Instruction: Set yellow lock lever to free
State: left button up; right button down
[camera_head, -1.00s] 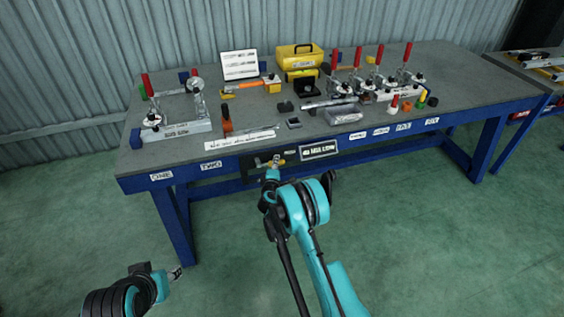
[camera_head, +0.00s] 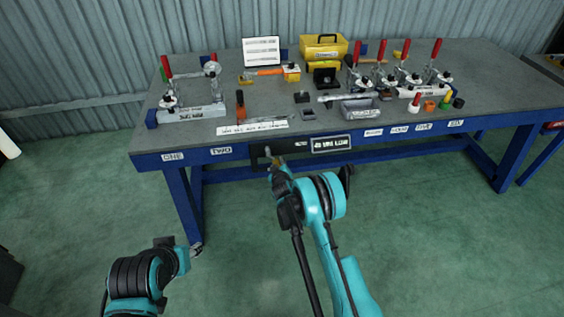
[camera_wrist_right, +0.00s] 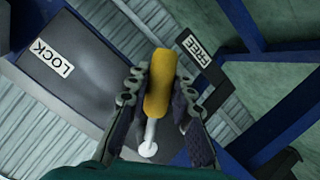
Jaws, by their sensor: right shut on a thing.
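The yellow lock lever (camera_wrist_right: 161,82) is between the fingers of my right gripper (camera_wrist_right: 159,92) in the right wrist view. The gripper is shut on its yellow handle, with a finger on each side. The lever's pale stem runs down to a round end (camera_wrist_right: 148,150). The LOCK label (camera_wrist_right: 52,57) is to the left of the handle, and the FREE label (camera_wrist_right: 199,53) is close to its right. In the head view my right gripper (camera_head: 275,162) is at the dark panel on the table's front. My left gripper (camera_head: 196,249) is low and small, with unclear jaws.
The workbench (camera_head: 210,137) holds red-handled toggle clamps (camera_head: 190,92), a yellow toolbox (camera_head: 323,47), a grey tray (camera_head: 359,108) and several small parts. Its blue front rail and legs are near my right arm. Green floor in front is clear.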

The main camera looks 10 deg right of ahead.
jog(key=shift+a+f+m+y, duration=0.3)
jog(key=shift+a+m+y, duration=0.25)
jog(key=shift+a+m, duration=0.2)
jog(key=shift+a+f+m+y, duration=0.25)
jog(key=shift+a+m+y, duration=0.3)
jog(key=shift+a+m, duration=0.15)
jog(key=c, duration=1.3)
grip_release()
jog(key=v, duration=0.7)
jog(key=shift+s, duration=0.3)
